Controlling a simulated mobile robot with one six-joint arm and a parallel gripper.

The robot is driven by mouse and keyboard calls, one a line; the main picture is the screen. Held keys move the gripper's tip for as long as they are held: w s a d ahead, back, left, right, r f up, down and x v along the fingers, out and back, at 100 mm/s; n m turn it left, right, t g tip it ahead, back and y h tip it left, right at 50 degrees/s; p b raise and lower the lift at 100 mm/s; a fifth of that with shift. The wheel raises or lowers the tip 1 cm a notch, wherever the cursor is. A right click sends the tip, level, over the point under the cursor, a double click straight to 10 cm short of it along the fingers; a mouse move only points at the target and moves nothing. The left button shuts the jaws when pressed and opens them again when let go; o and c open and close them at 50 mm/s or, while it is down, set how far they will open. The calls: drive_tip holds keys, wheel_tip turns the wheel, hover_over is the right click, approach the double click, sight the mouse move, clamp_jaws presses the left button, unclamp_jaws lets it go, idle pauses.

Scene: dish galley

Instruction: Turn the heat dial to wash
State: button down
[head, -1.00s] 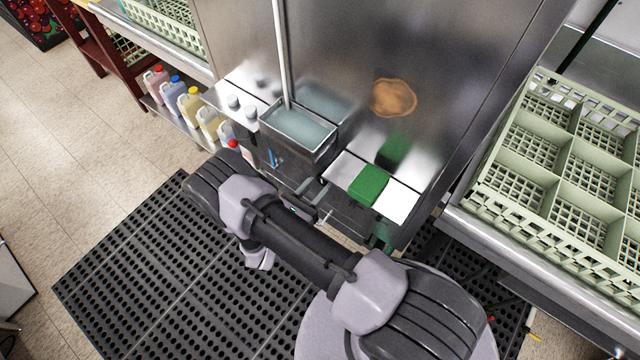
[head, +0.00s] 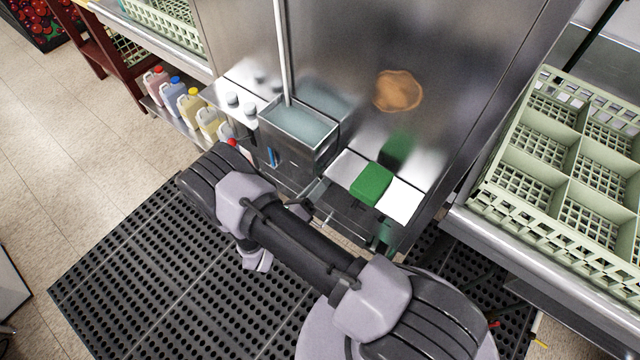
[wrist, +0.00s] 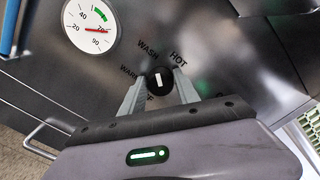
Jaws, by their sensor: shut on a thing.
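The heat dial (wrist: 160,80) is a round black knob with a white pointer mark, on the steel front panel in the wrist view. The words WASH (wrist: 148,50) and HOT (wrist: 179,58) are printed above it, and another word, partly covered, is at its left. The pointer stands nearly upright in the picture, toward the space around WASH and HOT; I cannot tell exactly which it meets. My gripper (wrist: 160,92) is shut on the dial, one finger on each side. In the head view my arm hides the dial.
A round gauge (wrist: 90,25) with a red needle is beside the dial. A blue handle (wrist: 9,25) is at the upper left. In the head view, a water-filled basin (head: 300,127), a green block (head: 371,182) on a ledge and a pale green rack (head: 565,165) stand nearby.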

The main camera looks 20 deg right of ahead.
drive_tip(key=shift+n, duration=0.7)
drive_tip(key=c, duration=0.9)
unclamp_jaws()
drive_tip(key=shift+a, duration=0.1)
drive_tip(key=p+v, duration=0.2)
drive_tip(key=v, duration=1.5)
drive_tip(key=shift+s+a, duration=0.1)
drive_tip(key=shift+s, duration=0.05)
